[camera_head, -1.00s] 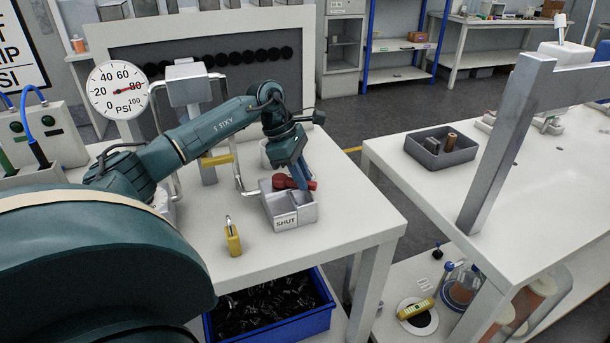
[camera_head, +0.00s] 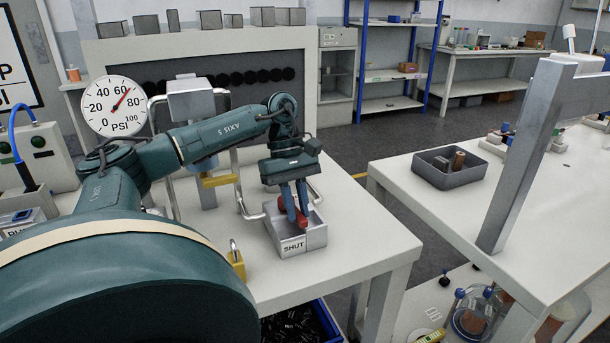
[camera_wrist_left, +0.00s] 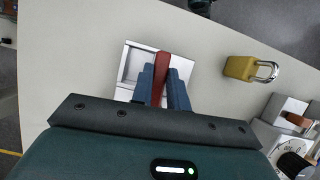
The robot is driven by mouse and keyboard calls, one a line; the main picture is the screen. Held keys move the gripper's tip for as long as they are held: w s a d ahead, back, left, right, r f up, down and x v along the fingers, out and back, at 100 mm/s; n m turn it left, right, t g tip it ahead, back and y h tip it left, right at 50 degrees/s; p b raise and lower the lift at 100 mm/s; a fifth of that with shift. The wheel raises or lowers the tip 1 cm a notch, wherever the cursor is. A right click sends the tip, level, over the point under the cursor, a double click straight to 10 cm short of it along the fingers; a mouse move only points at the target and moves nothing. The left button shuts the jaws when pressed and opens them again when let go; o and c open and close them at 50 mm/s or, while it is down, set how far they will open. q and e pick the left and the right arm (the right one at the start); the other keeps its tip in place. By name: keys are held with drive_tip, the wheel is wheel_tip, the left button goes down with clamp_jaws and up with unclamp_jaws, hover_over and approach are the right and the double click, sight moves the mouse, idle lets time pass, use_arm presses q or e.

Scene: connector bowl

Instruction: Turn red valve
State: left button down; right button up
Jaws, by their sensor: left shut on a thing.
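The red valve handle (camera_head: 301,214) sits in a grey metal box labelled SHUT (camera_head: 293,246) on the white bench. My left gripper (camera_head: 297,212) reaches down from above and is shut on the red handle. In the left wrist view the red handle (camera_wrist_left: 161,72) lies between the two blue fingers of the gripper (camera_wrist_left: 164,88), with the pale box (camera_wrist_left: 131,60) around it. The round PSI gauge (camera_head: 115,107) at the left has its red needle a little past 60. My right gripper is not in view.
A yellow padlock (camera_head: 236,262) stands on the bench, left of the box; it also shows in the left wrist view (camera_wrist_left: 240,68). Bent metal pipes (camera_head: 241,190) rise behind the box. A grey tray (camera_head: 443,168) sits on the right table, beyond a gap.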

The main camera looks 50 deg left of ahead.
use_arm(q)
drive_tip(key=shift+s+m, duration=0.15)
drive_tip(key=shift+m, duration=0.25)
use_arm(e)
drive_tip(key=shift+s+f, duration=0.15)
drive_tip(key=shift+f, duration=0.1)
use_arm(q)
drive_tip(key=c, duration=1.4)
unclamp_jaws()
drive_tip(key=shift+s, duration=0.1)
drive_tip(key=shift+o, duration=0.2)
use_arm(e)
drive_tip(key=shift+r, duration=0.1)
